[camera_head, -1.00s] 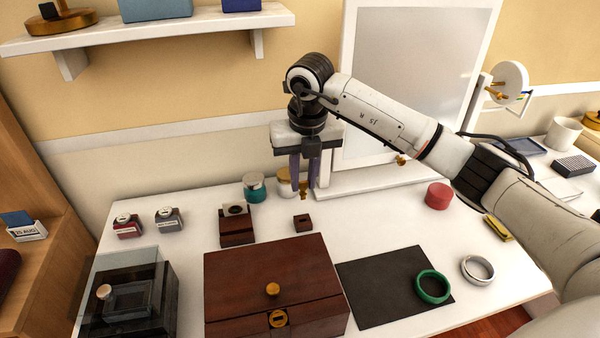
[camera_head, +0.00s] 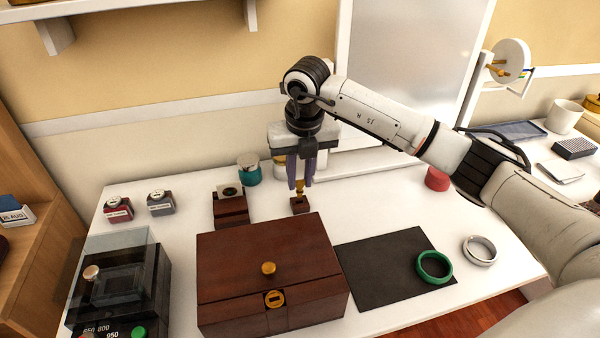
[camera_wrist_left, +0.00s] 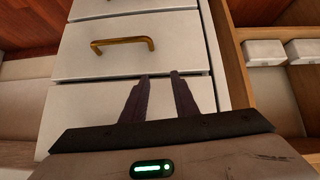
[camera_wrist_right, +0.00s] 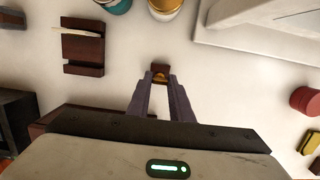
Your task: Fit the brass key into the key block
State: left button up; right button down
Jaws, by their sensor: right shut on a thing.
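The key block (camera_head: 300,205) is a small dark wooden block on the white tabletop, behind the large wooden box. My right gripper (camera_head: 301,184) points down right above it, shut on the brass key (camera_head: 300,190). The key is upright and its lower end is at the block's top; I cannot tell whether it is inside the slot. In the right wrist view the key (camera_wrist_right: 160,79) shows between the fingertips, with the key block (camera_wrist_right: 160,69) just beyond. My left gripper (camera_wrist_left: 160,78) is open and empty, in front of white drawers.
The wooden box (camera_head: 235,252) with a brass knob stands in front of the block. A brown stand (camera_head: 231,208) is to its left, a teal jar (camera_head: 248,171) behind. A dark mat (camera_head: 385,265) with a green ring (camera_head: 434,266) lies to the right.

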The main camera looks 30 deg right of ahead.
aim_at(300, 184)
jog(key=shift+f, duration=0.15)
dwell(0.8)
dwell(0.7)
jog(key=shift+f+b, duration=0.75)
jog(key=shift+f, duration=0.65)
jog(key=c, duration=1.5)
grip_release()
jog(key=r, duration=0.3)
jog(key=s+r, duration=0.1)
jog(key=r, duration=0.6)
jog(key=shift+s+a+r, duration=0.1)
jog(key=shift+s+a, duration=0.05)
jog(key=shift+s, duration=0.15)
